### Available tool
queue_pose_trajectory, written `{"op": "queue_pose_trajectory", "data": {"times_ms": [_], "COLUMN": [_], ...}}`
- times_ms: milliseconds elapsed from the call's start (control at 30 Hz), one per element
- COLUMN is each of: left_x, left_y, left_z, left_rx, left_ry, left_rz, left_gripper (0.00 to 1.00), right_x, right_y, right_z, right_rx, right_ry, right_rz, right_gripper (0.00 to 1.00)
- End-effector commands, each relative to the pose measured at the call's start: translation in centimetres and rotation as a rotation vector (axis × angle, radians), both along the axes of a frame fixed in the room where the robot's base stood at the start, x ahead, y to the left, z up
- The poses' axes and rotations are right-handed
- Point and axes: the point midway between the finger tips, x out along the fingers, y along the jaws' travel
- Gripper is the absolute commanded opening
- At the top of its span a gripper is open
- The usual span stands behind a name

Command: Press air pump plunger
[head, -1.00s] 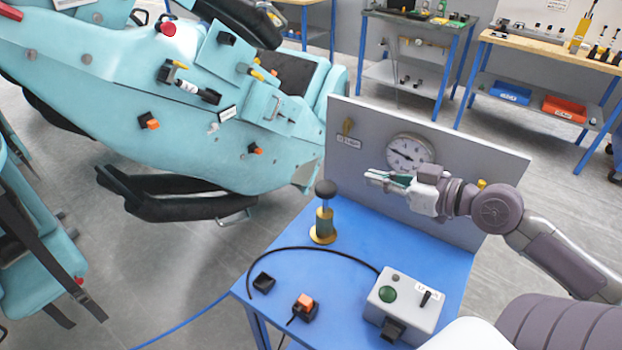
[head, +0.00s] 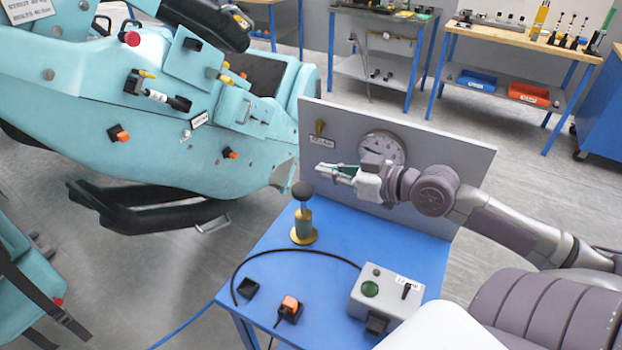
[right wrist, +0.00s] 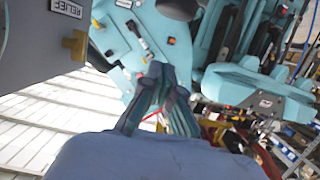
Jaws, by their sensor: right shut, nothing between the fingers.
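My right gripper (head: 322,170) is shut and empty. In the head view it appears just up and right of the knob, in front of the grey panel, with no clear contact. In the right wrist view its closed fingers (right wrist: 158,75) point toward the teal train car; the pump is not visible there. My left gripper is not in view.
The grey panel (head: 455,160) carries a gauge (head: 381,149) and a brass relief valve (head: 319,127). A grey control box (head: 385,300) with a green button and a small orange switch (head: 290,305) sit on the table. The teal train car (head: 60,120) stands left.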

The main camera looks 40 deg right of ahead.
Motion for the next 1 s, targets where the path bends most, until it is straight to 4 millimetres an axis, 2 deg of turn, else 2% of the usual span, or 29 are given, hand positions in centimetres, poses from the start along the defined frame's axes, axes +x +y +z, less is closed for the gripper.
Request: {"op": "queue_pose_trajectory", "data": {"times_ms": [333,433,600,1000], "left_x": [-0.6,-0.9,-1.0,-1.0], "left_y": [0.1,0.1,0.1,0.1], "left_z": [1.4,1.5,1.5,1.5], "left_rx": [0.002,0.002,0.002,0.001], "left_ry": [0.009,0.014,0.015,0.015], "left_rz": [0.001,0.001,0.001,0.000], "left_gripper": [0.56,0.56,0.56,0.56], "right_x": [4.1,3.9,3.9,3.8], "right_y": [1.6,1.6,1.6,1.6], "right_z": [-0.7,-2.8,-4.6,-5.1], "right_rx": [0.005,0.004,0.003,0.002], "right_ry": [-0.005,0.006,0.002,0.001], "right_rz": [-0.003,-0.002,-0.003,-0.001], "right_gripper": [0.00,0.00,0.00,0.00]}}
